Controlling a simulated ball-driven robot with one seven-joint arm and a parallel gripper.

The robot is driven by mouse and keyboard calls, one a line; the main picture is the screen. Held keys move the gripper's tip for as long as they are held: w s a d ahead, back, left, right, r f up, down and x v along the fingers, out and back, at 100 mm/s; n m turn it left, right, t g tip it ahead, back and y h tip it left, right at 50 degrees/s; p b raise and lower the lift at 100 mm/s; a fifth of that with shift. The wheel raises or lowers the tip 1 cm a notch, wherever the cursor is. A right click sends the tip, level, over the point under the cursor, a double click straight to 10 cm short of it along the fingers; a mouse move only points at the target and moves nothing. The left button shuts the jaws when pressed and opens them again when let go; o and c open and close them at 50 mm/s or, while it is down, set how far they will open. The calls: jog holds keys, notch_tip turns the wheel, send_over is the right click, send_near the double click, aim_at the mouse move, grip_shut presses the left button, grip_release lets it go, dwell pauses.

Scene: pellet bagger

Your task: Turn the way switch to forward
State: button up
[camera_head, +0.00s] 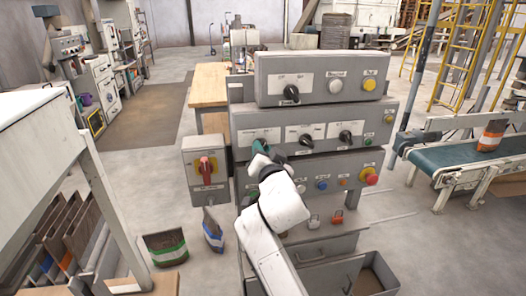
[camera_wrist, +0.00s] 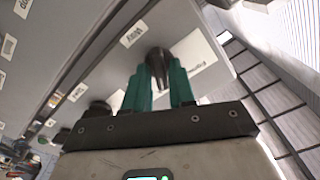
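The way switch (camera_wrist: 158,60) is a dark rotary knob on a grey panel, with a "Way" label beside it in the wrist view. My gripper (camera_wrist: 160,88) has green fingers, one on each side of the knob. The fingers stand apart with the knob between them; whether they press on it I cannot tell. In the head view my gripper (camera_head: 260,147) is at the left end of the middle panel row (camera_head: 240,118), and it hides the knob there. The knob's pointing direction is not clear.
Two more black knobs (camera_head: 306,140) (camera_head: 345,136) sit right of my gripper on the same row. Above is a panel with another knob (camera_head: 291,92); below are buttons and a red emergency stop (camera_head: 370,177). A red-handled switch box (camera_head: 205,170) stands close left.

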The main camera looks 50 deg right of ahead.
grip_shut()
jog(key=shift+n, duration=0.3)
jog(key=n+p, duration=0.2)
jog(key=n, duration=0.9)
dwell(0.4)
jog(key=shift+a+n, duration=0.1)
jog(key=shift+n, duration=0.2)
jog(key=shift+o, duration=1.6)
grip_release()
